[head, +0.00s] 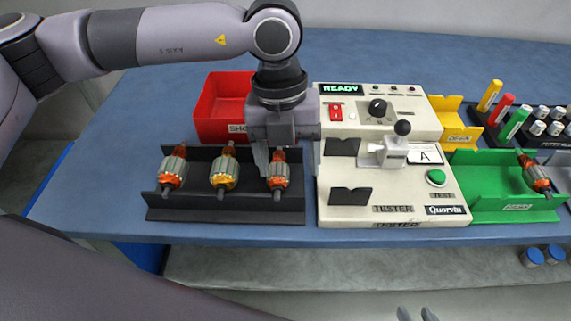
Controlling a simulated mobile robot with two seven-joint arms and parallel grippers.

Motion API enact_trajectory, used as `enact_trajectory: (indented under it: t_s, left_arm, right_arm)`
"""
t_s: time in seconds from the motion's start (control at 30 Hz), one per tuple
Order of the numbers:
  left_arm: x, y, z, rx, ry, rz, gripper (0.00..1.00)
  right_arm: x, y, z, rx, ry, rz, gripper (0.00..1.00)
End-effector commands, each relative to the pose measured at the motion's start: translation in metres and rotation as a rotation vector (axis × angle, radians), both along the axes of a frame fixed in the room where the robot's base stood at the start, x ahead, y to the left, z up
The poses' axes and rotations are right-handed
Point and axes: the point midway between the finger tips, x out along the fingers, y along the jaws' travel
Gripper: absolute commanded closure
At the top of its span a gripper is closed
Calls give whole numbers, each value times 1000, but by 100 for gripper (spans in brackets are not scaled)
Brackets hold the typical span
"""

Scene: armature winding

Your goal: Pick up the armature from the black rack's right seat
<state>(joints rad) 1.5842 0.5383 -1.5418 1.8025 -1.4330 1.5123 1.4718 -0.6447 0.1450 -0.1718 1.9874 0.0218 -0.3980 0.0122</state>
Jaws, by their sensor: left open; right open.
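The black rack (230,207) stands at the front left of the table and bears 3 armatures. The right-seat armature (278,172) has orange windings and a grey core; the middle armature (224,173) and left armature (172,170) sit beside it. My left gripper (270,160) points down over the right seat, with its fingers at the right armature's upper end. It is open; whether it touches the armature is hard to tell. My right gripper (418,314) shows only its fingertips at the bottom edge, open and empty, below the table's front.
A red bin (213,110) stands behind the rack. The cream tester (395,206), showing READY, is close to the rack's right. A green bin (490,192) holds another armature (535,175). A yellow bin (455,130) and a marker stand are at back right.

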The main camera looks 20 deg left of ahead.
Motion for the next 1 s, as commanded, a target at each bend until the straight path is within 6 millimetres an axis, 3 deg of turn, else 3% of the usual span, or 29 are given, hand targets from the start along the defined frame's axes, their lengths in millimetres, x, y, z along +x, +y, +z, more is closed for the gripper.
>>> enact_trajectory:
  t_s: [0.1,0.2,0.47,0.7,1.0]
  left_arm:
    - [14,22,8,94,-63,52,29]
    - [18,29,8,126,-80,72,29]
    - [19,29,-18,131,-80,73,29]
    - [21,28,-53,127,-79,73,29]
    - [21,28,-61,125,-81,72,29]
  right_arm:
    - [1,0,-1,1,-2,1,57]
    - [1,1,0,1,-4,1,57]
    - [2,0,5,1,-7,0,57]
    - [1,-3,4,-6,-2,-2,57]
    - [0,-4,2,-9,-1,-4,57]
